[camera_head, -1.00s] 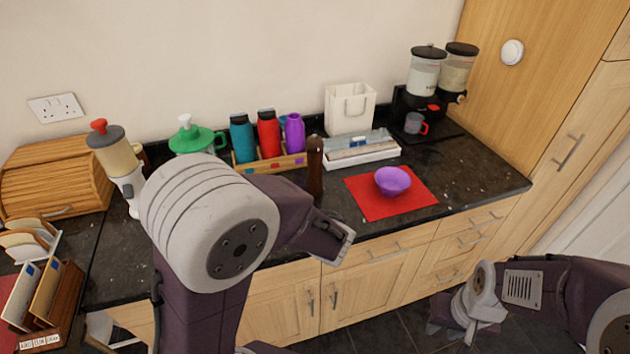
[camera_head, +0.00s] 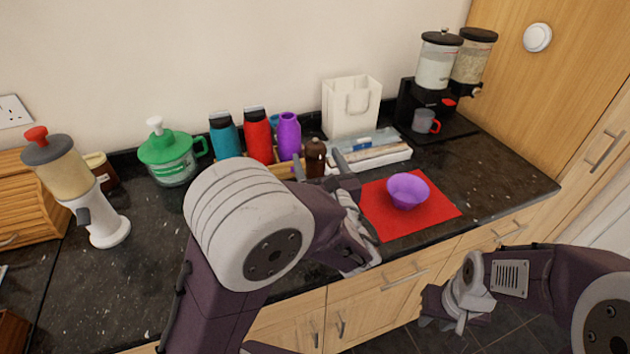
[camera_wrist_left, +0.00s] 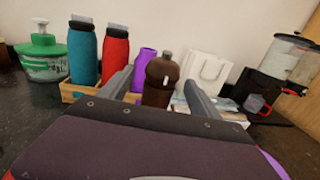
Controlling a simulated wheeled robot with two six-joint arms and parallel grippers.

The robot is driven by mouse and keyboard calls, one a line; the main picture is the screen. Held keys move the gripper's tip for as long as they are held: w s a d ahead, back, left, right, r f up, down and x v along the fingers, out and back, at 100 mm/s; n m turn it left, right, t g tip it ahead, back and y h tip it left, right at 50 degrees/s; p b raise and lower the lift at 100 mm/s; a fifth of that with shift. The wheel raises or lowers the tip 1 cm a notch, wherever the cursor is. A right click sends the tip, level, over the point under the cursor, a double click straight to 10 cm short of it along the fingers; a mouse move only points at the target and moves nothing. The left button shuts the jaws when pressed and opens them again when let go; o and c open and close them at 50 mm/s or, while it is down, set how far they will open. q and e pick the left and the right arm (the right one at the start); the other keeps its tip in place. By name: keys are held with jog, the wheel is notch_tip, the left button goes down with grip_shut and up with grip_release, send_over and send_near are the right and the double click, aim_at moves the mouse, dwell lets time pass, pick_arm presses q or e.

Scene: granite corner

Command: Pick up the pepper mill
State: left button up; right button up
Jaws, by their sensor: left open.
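The pepper mill (camera_head: 315,155) is dark brown with a rounded head and small top knob, upright on the black counter in front of the bottle crate. My left gripper (camera_head: 319,167) is open, with one finger on either side of the mill; my wrist hides the mill's lower part in the head view. In the left wrist view the mill (camera_wrist_left: 160,80) stands between the spread fingers of my left gripper (camera_wrist_left: 157,88), with no clear contact. My right gripper (camera_head: 445,308) hangs in front of the lower cabinets, away from the mill; its jaw opening is unclear.
Behind the mill stand teal, red and purple bottles (camera_head: 289,135) in a wooden crate. A white tray (camera_head: 385,160) is right of it, and a purple bowl (camera_head: 407,190) sits on a red mat (camera_head: 450,212). The counter's right end (camera_head: 500,185) is clear.

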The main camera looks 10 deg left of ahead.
pick_arm(q)
jog(key=shift+w+a+f, duration=0.1)
jog(key=shift+w+a, duration=0.05)
jog(key=shift+w, duration=0.15)
jog(key=x, duration=0.4)
jog(key=shift+w+r+p, duration=0.15)
jog(key=shift+r+p, duration=0.05)
jog(key=shift+p, duration=0.15)
jog(key=shift+w+a+f, duration=0.1)
jog(key=shift+w+a, duration=0.05)
jog(key=shift+w, duration=0.2)
jog(key=shift+s, duration=0.15)
jog(key=c, duration=0.5)
grip_shut()
